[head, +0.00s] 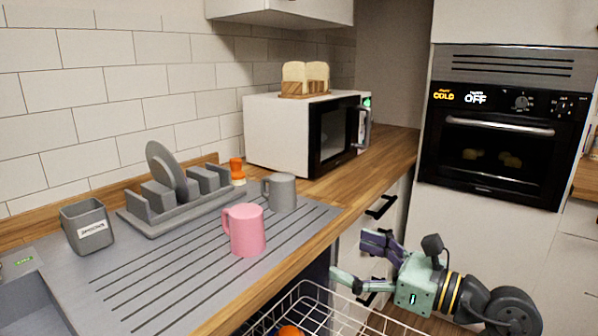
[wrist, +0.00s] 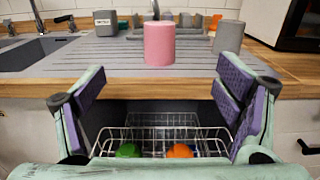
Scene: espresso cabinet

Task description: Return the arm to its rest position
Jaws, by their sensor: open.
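My gripper (head: 357,262) is open and empty, in front of the counter's edge at the right in the head view. In the wrist view its two fingers (wrist: 158,115) stand wide apart with nothing between them at the tips. The pink mug (head: 246,231) stands upright on the grey draining board (head: 150,280), apart from my gripper. It also shows in the wrist view (wrist: 159,44), beyond the fingers. A grey mug (head: 281,192) stands behind it, in front of the microwave.
A wire rack (head: 300,305) sits below the counter edge, with a green object (wrist: 128,151) and an orange object (wrist: 180,151) in it. A dish rack (head: 150,222), a grey holder (head: 88,228) and a microwave (head: 280,133) stand on the counter. An oven (head: 500,145) is at the right.

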